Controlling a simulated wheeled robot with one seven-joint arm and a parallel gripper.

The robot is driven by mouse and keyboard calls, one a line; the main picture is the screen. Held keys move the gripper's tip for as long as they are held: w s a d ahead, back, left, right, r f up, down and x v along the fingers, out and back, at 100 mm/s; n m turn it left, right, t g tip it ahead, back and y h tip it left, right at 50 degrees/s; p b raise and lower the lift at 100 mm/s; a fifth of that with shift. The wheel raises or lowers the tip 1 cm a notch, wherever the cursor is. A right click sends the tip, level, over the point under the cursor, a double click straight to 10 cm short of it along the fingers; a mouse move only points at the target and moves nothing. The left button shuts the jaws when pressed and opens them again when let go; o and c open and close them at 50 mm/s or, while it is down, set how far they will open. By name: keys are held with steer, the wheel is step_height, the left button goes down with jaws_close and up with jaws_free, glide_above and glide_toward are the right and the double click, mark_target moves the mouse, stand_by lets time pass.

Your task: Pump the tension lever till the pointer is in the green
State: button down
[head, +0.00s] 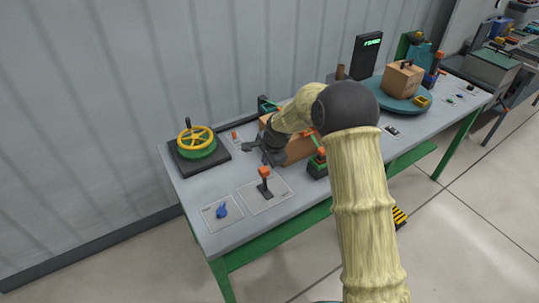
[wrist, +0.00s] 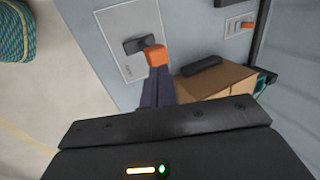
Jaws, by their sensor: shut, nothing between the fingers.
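A black lever with an orange knob (head: 265,172) stands on a pale plate (head: 280,194) near the bench's front edge. In the wrist view the orange knob (wrist: 157,56) is just beyond my fingertips. My gripper (head: 258,148) is shut and empty, behind and above this lever in the head view. In the wrist view my gripper's fingers (wrist: 158,78) are together and overlap the knob's lower edge; I cannot tell if they touch. Another orange-topped lever (head: 318,153) stands by a green and black block. I cannot tell which is the tension lever. No pointer or green zone is readable.
A yellow handwheel (head: 195,140) stands at the bench's left end and a blue knob (head: 221,210) at front left. A cardboard box (wrist: 222,78) lies close to my fingers. A turntable (head: 395,103) carries another box (head: 402,81). The wall is behind.

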steer(key=b+v, duration=0.1)
steer(key=v, duration=0.4)
steer(key=shift+w+d+r, duration=0.1)
steer(key=shift+d, duration=0.1)
steer(key=shift+w+d, duration=0.1)
stand_by(1.0)
steer(key=s+d+r+n+h, duration=0.1)
steer(key=s+d+n, duration=0.4)
steer(key=s+d, duration=0.4)
steer(key=s+d+r+n+g+h, duration=0.1)
steer(key=s+d+n, duration=0.4)
steer(key=s+d, duration=0.5)
steer(key=s+r, duration=0.1)
steer(key=s, duration=0.8)
steer(key=shift+d+n+h, duration=0.3)
steer(key=shift+n, duration=0.1)
